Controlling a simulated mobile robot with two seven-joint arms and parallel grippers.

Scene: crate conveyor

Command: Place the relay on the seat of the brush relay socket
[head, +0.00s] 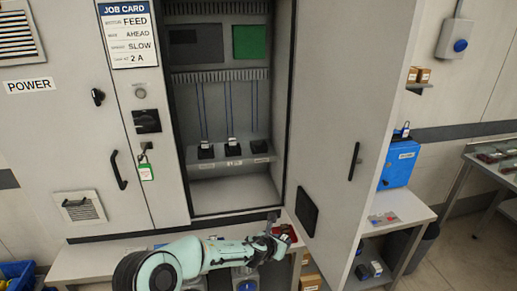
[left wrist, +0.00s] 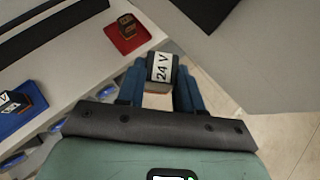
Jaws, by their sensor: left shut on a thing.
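My left gripper (head: 276,226) is in front of the open cabinet, low, above the bench. In the left wrist view its blue fingers (left wrist: 161,90) are shut on a dark relay (left wrist: 161,66) with a white "24 V" label. In the head view the held relay is too small to make out clearly. Inside the cabinet, three dark sockets stand in a row on a ledge: left (head: 205,152), middle (head: 232,149) and right (head: 259,147). The left and middle ones show white parts on top; the right one looks bare. Their labels are too small to read. My right gripper is out of view.
The open cabinet door (head: 345,130) stands to the right of the opening. A red tray (left wrist: 122,42) with a dark block lies on the bench; a blue tray (left wrist: 20,118) holds another labelled block. A blue box (head: 398,165) stands on a side table.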

